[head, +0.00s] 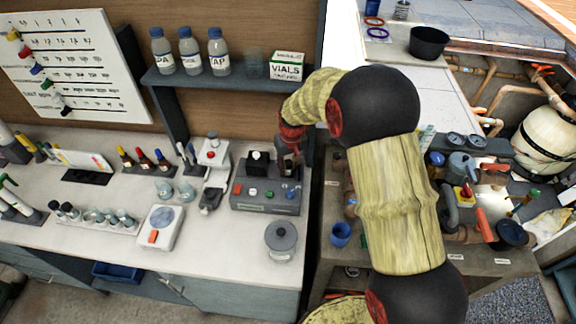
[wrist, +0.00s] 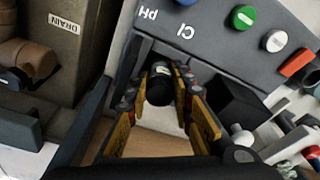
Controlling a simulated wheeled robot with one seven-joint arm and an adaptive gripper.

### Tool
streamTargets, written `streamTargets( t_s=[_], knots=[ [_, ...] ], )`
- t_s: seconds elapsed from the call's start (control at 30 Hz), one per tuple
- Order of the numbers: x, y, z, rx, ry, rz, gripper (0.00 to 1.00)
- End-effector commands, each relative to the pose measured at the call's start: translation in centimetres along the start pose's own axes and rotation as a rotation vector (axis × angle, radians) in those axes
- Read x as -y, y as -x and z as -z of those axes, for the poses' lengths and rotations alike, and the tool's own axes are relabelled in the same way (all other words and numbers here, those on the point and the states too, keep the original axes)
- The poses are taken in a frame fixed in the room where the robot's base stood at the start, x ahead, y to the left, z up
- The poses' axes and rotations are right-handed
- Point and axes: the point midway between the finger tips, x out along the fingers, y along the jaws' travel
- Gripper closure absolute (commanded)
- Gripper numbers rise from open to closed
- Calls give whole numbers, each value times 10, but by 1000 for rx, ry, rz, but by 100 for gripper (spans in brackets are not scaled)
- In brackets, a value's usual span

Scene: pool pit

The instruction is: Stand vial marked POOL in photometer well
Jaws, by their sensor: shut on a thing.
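The photometer is a dark grey box (head: 265,200) with coloured buttons on the bench, left of my arm. In the wrist view its panel (wrist: 205,40) shows "pH" and "Cl" beside green, white and red buttons. My gripper (head: 289,158) is over the photometer's back right part. In the wrist view my gripper (wrist: 163,92) is shut on a dark-capped vial (wrist: 159,88), held between the yellow fingers beside the panel. The marking on this vial is not readable. Its lower end and the well are hidden, so I cannot tell whether it is in the well.
A black block (head: 258,161) stands on the photometer, left of my gripper. A grey lidded pot (head: 281,238) stands in front. A vial rack (head: 98,219) and a white scale (head: 160,228) are to the left. A shelf (head: 235,76) with bottles hangs behind.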

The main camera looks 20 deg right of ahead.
Motion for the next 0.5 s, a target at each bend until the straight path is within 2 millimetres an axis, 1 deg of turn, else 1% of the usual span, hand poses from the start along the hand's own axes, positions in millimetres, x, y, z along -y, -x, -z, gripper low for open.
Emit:
streamTargets(
  t_s=[0.43,0.47,0.5],
  knots=[
    [0,-1,0,1,0,0,99],
    [0,-1,0,1,0,0,76],
    [0,-1,-1,1,0,0,73]
  ],
)
